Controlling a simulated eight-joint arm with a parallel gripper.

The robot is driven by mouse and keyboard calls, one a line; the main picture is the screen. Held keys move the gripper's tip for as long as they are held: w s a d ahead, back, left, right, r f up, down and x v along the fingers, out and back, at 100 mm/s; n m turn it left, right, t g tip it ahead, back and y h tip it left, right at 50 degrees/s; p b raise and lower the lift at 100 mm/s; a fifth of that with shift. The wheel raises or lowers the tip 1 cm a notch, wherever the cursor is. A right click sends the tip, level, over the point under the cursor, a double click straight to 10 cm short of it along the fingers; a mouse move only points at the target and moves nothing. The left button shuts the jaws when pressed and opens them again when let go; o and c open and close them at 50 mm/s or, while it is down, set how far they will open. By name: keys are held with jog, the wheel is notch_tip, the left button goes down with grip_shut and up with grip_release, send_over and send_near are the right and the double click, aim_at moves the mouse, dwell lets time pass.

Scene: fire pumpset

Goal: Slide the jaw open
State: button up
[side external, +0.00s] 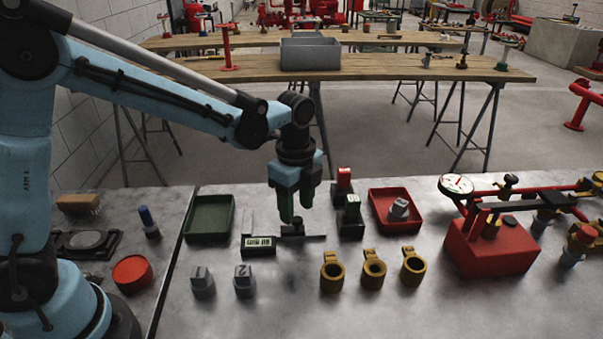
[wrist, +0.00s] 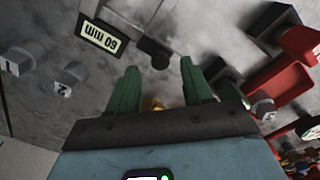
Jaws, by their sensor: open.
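A gauge with a pale upright plate (side external: 247,222) and a block with a display (side external: 259,241) stands on the grey metal table. In the wrist view the display (wrist: 100,38) reads "60 mm". A flat bar runs right from the block, with a dark sliding jaw (side external: 292,231) on it. The jaw's dark knob (wrist: 153,52) shows in the wrist view just beyond my fingertips. My gripper (side external: 295,208) points down over the jaw, its green fingers (wrist: 160,75) apart with nothing held between them. Whether a finger touches the jaw is unclear.
A green tray (side external: 209,218) lies left of the gauge, and a red tray (side external: 396,209) with a grey block lies right. Dark holders with red and green blocks (side external: 351,212) stand close right. Numbered grey blocks (side external: 244,281) and yellow ring fittings (side external: 373,271) stand in front.

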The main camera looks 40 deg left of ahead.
notch_tip(320, 180, up, 10)
jog(key=shift+f, duration=0.15)
dwell(0.5)
jog(key=s+a+f+n+t, duration=0.1)
jog(key=s+a+n+t, duration=0.2)
jog(key=n, duration=0.6)
jog(key=s+a+f+n+t, duration=0.1)
jog(key=s+a+n+t, duration=0.3)
jog(key=s+n, duration=0.4)
jog(key=shift+s+a+n, duration=0.2)
jog(key=shift+a+n, duration=0.1)
jog(key=shift+n, duration=0.2)
jog(key=shift+f, duration=0.1)
